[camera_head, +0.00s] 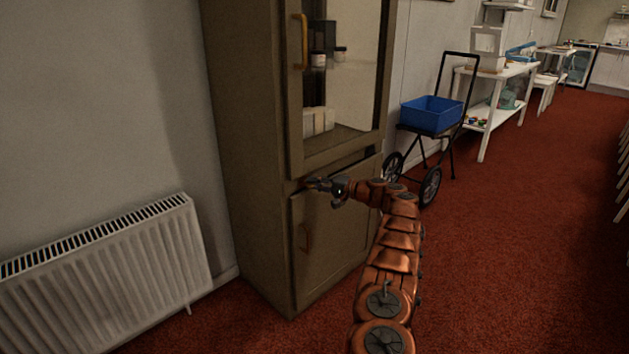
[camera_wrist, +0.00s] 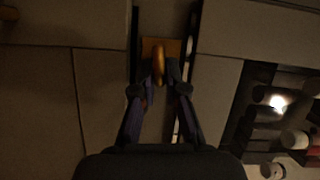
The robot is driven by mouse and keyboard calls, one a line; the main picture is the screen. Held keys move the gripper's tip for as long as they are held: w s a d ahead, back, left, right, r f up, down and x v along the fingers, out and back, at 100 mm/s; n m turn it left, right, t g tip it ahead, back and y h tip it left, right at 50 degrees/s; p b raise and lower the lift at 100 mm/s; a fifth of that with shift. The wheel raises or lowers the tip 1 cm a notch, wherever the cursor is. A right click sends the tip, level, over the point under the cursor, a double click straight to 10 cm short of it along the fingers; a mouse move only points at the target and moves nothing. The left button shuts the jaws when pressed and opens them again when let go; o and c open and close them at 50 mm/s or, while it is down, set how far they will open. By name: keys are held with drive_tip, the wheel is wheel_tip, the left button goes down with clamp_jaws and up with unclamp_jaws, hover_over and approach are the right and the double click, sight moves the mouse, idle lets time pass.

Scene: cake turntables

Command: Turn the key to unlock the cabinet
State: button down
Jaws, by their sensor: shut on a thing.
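The tall brown cabinet (camera_head: 240,130) has a glazed upper door and a solid lower door (camera_head: 335,235). My gripper (camera_head: 313,184) is at the cabinet's front, near the left side of the strip between the two doors. In the wrist view its two fingers (camera_wrist: 158,72) are closed on a small brass key (camera_wrist: 158,60). The key stands in front of a brass plate (camera_wrist: 174,46) on the cabinet front. In the head view the key is hidden at the gripper. The key's exact turn angle is hard to tell.
The upper door has a brass handle (camera_head: 300,42); the lower door has a handle (camera_head: 307,236). Jars (camera_head: 318,59) stand behind the glass. A white radiator (camera_head: 105,275) is at left. A cart with a blue crate (camera_head: 431,113) stands right of the cabinet.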

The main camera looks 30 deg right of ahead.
drive_tip(key=shift+d+f+m+t, duration=0.1)
drive_tip(key=shift+m+t, duration=0.2)
drive_tip(key=shift+m, duration=0.4)
drive_tip(key=c, duration=1.2)
unclamp_jaws()
drive_tip(key=v, duration=1.2)
drive_tip(key=shift+f, duration=0.1)
